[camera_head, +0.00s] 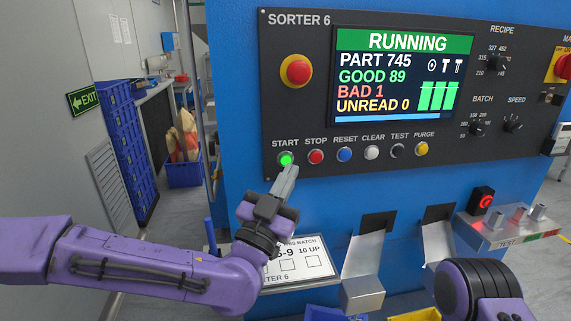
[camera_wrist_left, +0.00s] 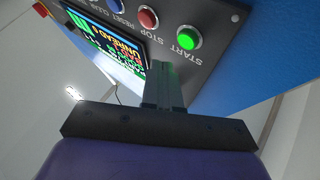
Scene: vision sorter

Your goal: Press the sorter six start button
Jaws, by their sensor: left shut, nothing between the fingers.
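The sorter 6 panel (camera_head: 400,120) is dark grey on a blue machine, with a screen (camera_head: 402,75) that reads RUNNING. The start button (camera_head: 286,159) is lit green, below the label START at the panel's lower left. It also shows in the left wrist view (camera_wrist_left: 188,38). My left gripper (camera_head: 291,169) is shut and empty, its fingertips just below and right of the start button in the head view. In the left wrist view the fingertips (camera_wrist_left: 160,66) are below and left of the button. I cannot tell whether they touch the panel. My right arm shows at lower right, but its fingers are hidden.
The red stop button (camera_head: 316,157) sits right beside the start button, with several more buttons along the row. A red emergency button (camera_head: 296,71) is above. Metal chutes (camera_head: 365,252) and a batch card (camera_head: 300,268) lie below the panel.

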